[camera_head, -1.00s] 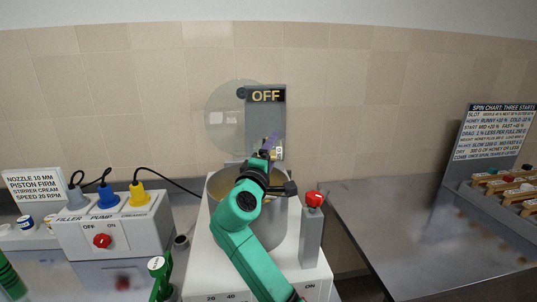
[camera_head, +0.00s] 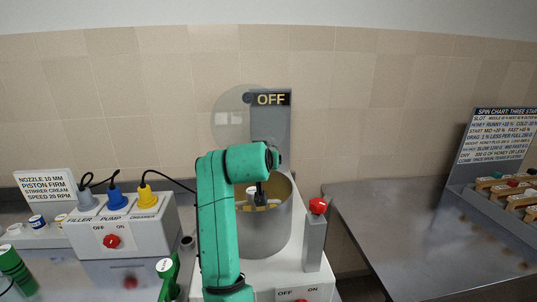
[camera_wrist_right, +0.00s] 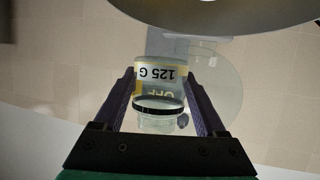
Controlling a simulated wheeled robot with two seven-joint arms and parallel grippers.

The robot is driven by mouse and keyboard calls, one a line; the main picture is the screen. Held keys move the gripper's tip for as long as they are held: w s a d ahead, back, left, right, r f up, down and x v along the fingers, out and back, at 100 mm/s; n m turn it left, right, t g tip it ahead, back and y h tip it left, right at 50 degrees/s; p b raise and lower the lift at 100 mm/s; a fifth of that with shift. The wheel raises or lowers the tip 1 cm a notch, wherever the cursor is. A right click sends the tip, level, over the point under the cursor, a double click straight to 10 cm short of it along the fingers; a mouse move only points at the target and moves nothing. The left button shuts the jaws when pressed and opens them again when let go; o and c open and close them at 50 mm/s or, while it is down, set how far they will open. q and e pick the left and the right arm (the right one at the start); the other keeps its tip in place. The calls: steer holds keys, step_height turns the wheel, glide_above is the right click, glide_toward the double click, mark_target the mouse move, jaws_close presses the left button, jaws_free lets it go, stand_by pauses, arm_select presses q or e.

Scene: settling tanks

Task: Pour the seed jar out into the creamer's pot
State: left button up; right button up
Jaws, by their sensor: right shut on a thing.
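My right arm rises in front of the steel pot (camera_head: 281,230) in the head view, with its wrist above the pot's back part. My right gripper (camera_wrist_right: 165,88) is shut on the seed jar (camera_wrist_right: 152,73), a clear jar with a dark ring and a "125 G" label. The wrist view is upside down, with the pot's rim at its top edge. The jar's label reads the same way up as the OFF sign, so the jar looks upright. My left gripper is not in view.
A grey column with an OFF sign (camera_head: 271,99) and a clear disc (camera_head: 232,116) stand behind the pot. A red-topped post (camera_head: 315,240) stands right of it. A plug box (camera_head: 125,238) is at left. The right bench (camera_head: 400,215) has clear room.

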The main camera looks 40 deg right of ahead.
mark_target(266, 139)
steer(key=shift+w+r+p, duration=0.1)
steer(key=shift+r+p, duration=0.25)
step_height(266, 139, up, 5)
steer(key=p, duration=0.4)
steer(key=shift+f, duration=0.3)
